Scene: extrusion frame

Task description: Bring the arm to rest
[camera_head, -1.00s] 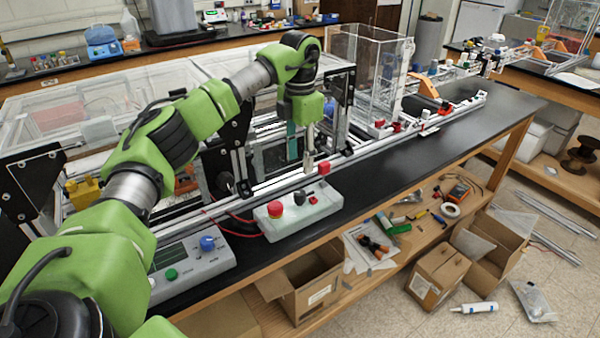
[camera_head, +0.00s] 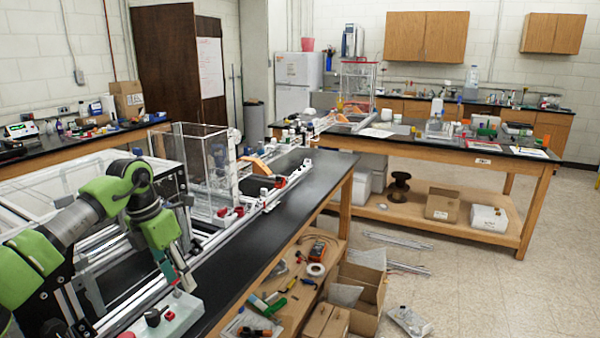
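My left arm, green and grey, comes in from the left edge. Its gripper (camera_head: 182,274) points down over the near rail of the extrusion frame (camera_head: 215,238), just above the white control box (camera_head: 180,315). The gripper is small and seen edge-on, so I cannot tell whether its fingers are open or shut. I see nothing clearly held in it. My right arm and gripper are not in view.
The black bench top (camera_head: 285,215) is clear to the right of the frame. A clear acrylic box (camera_head: 205,165) stands on the frame beyond my gripper. Cardboard boxes (camera_head: 360,290) sit low at the right. A second bench (camera_head: 440,150) stands farther back, with open floor before it.

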